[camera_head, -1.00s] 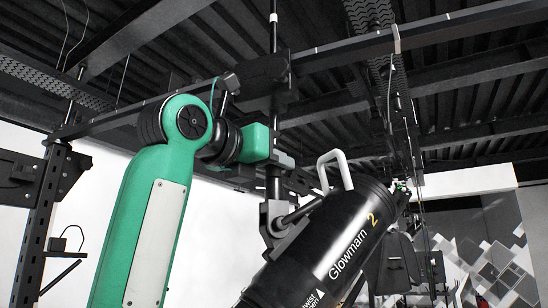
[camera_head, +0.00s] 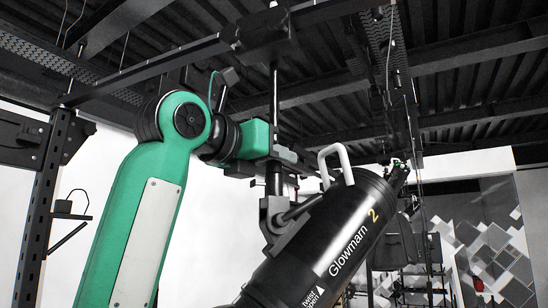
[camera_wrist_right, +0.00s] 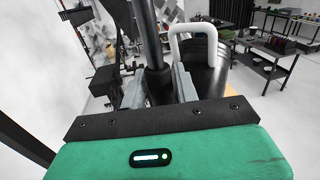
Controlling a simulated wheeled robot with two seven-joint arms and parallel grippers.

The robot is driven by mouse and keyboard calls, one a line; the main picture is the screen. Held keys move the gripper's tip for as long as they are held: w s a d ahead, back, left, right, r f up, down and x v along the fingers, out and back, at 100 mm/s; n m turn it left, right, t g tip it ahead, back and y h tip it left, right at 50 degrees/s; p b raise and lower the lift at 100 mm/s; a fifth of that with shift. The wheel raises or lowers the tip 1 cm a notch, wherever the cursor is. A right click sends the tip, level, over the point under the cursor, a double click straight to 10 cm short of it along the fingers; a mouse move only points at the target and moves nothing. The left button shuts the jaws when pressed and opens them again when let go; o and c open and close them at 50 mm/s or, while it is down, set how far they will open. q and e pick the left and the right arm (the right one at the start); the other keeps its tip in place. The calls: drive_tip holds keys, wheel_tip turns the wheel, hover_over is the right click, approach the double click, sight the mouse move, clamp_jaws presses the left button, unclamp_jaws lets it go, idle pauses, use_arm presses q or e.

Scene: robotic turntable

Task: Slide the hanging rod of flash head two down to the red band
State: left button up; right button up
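Flash head two (camera_head: 345,235), a black cylinder marked "Glowmarn 2" with a white handle (camera_head: 338,165), hangs tilted on a clamp. Its black hanging rod (camera_head: 275,95) runs upright from the overhead carriage (camera_head: 264,32) down to the clamp (camera_head: 275,215). My right gripper (camera_head: 276,155), on the green arm, is shut around the rod above the clamp. In the right wrist view the rod (camera_wrist_right: 149,40) stands between the grey fingers (camera_wrist_right: 158,90), with the handle just right. I cannot make out the red band. My left gripper is not in view.
An overhead beam (camera_head: 150,67) carries the carriage. A dark upright post (camera_head: 45,200) stands at the left. More equipment hangs behind the flash head at the right. In the right wrist view, dark tables (camera_wrist_right: 265,65) stand at the back right.

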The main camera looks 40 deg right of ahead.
drive_tip(key=shift+o, duration=0.8)
drive_tip(key=shift+a, duration=0.1)
drive_tip(key=shift+a, duration=0.15)
drive_tip(key=s+a+b, duration=0.1)
drive_tip(key=a+b, duration=0.3)
drive_tip(key=a, duration=0.9)
drive_tip(key=shift+s+a, duration=0.2)
drive_tip(key=shift+s, duration=0.15)
drive_tip(key=shift+o, duration=0.2)
drive_tip(key=shift+d, duration=0.1)
